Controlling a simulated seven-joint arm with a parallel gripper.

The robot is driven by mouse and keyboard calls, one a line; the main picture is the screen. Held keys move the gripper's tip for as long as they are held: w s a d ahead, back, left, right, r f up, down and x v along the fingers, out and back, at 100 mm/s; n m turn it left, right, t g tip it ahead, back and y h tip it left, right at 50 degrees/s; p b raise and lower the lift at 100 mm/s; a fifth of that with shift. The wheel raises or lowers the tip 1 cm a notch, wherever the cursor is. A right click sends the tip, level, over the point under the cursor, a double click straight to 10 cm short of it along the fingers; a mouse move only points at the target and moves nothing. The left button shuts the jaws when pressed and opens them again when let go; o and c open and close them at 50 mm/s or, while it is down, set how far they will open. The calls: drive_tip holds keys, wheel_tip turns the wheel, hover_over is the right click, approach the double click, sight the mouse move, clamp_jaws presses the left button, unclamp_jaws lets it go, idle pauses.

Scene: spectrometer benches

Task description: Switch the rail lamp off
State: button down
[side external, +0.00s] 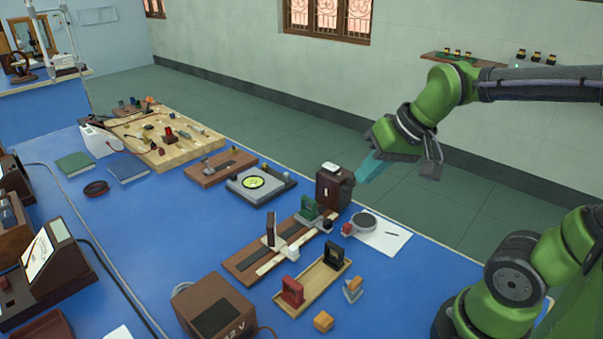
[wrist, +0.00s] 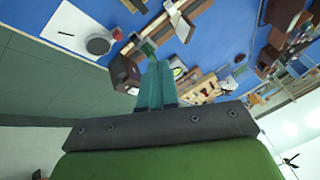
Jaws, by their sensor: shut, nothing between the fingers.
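The rail lamp is a dark brown box (side external: 335,187) standing at the far end of a wooden rail (side external: 250,262). A small pale piece (side external: 331,167) sits on its top; I cannot tell whether it is the switch or which way it is set. My gripper (side external: 361,177) has teal fingers, shut and empty, pointing down-left close to the right side of the lamp. I cannot tell whether they touch it. In the wrist view the shut fingers (wrist: 154,72) partly cover the brown lamp box (wrist: 122,73). No glow from the lamp is clear.
A green holder (side external: 309,209) and a dark upright piece stand on the rail. A wooden tray (side external: 314,288) with red and black holders lies nearer, beside a brown 12 V box (side external: 222,316).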

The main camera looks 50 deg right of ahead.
drive_tip(key=w+d+r+n+g, duration=0.1)
drive_tip(key=w+d+n, duration=0.1)
drive_tip(key=w+d, duration=0.5)
drive_tip(key=w+d+r+n+g+h, duration=0.1)
drive_tip(key=w+d+n, duration=0.2)
drive_tip(key=w+d, duration=0.5)
drive_tip(key=shift+w+d+r+g, duration=0.25)
drive_tip(key=shift+w+d+g, duration=0.05)
drive_tip(key=shift+d+g, duration=0.15)
drive_tip(key=shift+f, duration=0.15)
approach(334, 167)
drive_tip(key=x, duration=0.5)
drive_tip(key=shift+w+f, duration=0.15)
drive_tip(key=shift+f, duration=0.6)
